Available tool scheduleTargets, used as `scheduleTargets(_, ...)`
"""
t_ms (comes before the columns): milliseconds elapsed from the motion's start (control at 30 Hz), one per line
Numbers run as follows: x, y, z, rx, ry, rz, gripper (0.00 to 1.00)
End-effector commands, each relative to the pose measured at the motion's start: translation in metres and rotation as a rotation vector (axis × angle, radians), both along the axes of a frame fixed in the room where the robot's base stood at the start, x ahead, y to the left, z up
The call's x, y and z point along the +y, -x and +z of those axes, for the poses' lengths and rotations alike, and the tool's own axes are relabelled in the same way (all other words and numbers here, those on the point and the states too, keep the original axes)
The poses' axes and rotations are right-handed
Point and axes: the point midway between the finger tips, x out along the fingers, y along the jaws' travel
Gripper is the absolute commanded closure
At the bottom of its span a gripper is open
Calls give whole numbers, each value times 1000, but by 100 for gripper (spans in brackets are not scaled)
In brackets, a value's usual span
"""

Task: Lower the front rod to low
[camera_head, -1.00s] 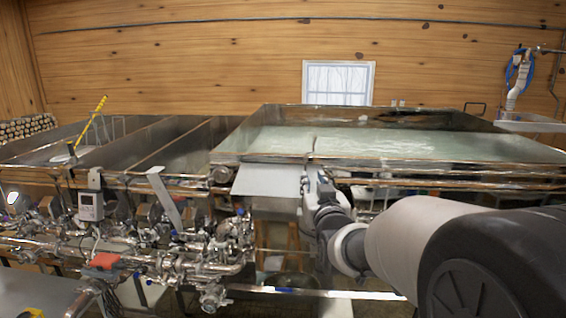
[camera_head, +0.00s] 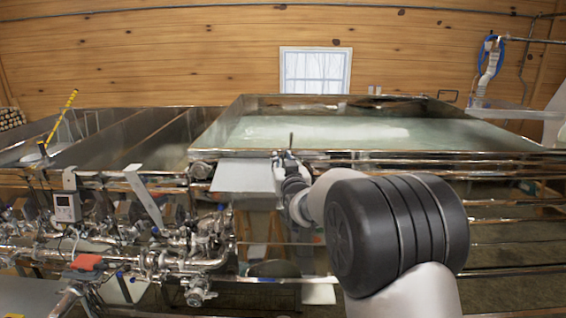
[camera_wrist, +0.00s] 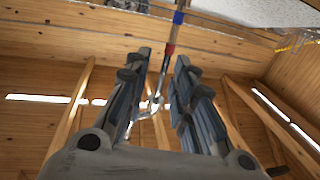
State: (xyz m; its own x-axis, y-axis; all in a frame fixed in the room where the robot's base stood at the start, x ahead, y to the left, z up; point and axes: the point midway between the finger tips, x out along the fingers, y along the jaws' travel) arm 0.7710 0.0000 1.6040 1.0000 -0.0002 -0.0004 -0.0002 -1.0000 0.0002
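The front rod (camera_wrist: 176,42) is thin and upright in the wrist view, with blue, yellowish and red bands and a hooked metal piece at its lower end. My gripper (camera_wrist: 164,60) is open, with its two dark fingers apart on either side of the rod's line. The rod's banded part shows between the fingertips, nearer the right one; I cannot tell if they touch. In the head view my gripper (camera_head: 281,160) is small and partly hidden by my wrist, at the front edge of the large pan. A short dark upright rod end (camera_head: 291,140) shows just above it.
The large pan (camera_head: 330,155) holds pale liquid. A grey sheet-metal box (camera_head: 243,176) sits left of my gripper. The floor at the lower right looks fairly open.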

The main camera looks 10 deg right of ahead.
Motion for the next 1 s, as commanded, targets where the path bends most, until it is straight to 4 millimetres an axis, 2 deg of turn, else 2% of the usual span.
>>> scheduleTargets(67,0,0,0,0,0,0,82)
scheduleTargets(333,0,0,0,0,0,0,100)
scheduleTargets(1000,0,0,-4,-1,0,0,100)
